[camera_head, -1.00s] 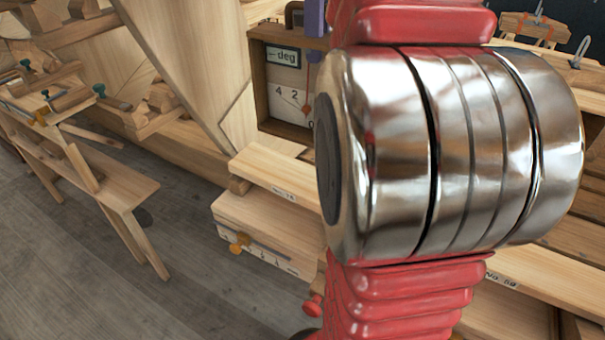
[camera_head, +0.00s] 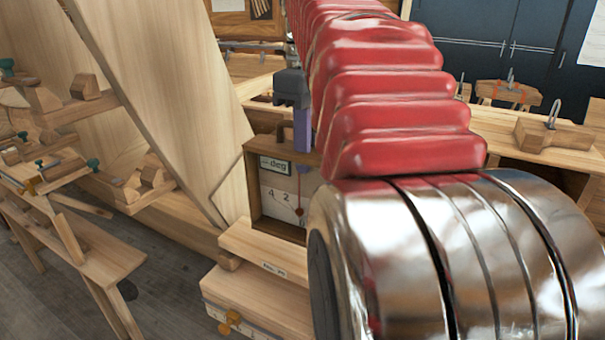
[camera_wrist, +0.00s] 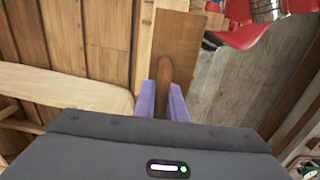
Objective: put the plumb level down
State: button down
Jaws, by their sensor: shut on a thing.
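The plumb level (camera_head: 262,185) is an upright wooden box with a pale dial face, a "deg" label, numbers and a red pointer. In the head view it stands between the curved hull planking and my arm, which hides its right side. My gripper (camera_head: 302,143) is above it, with a purple finger reaching down to its top. In the wrist view my gripper (camera_wrist: 164,100) has its two purple fingers on either side of the raised handle on the brown top of the plumb level (camera_wrist: 186,50). I cannot tell whether its base touches the wood below.
A stepped wooden block (camera_head: 262,292) with a scale and brass knob is just below the level. The pale hull planking (camera_head: 165,100) rises close on its left. A trestle bench (camera_head: 85,258) stands at left over grey floor. A wooden bench (camera_head: 490,135) with clamped blocks lies behind right.

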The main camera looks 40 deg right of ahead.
aim_at(306, 177)
jog(key=shift+f, duration=0.1)
jog(key=shift+f, duration=2.4)
jog(key=c, duration=1.8)
grip_release()
jog(key=shift+r, duration=4.1)
jog(key=shift+s, duration=0.1)
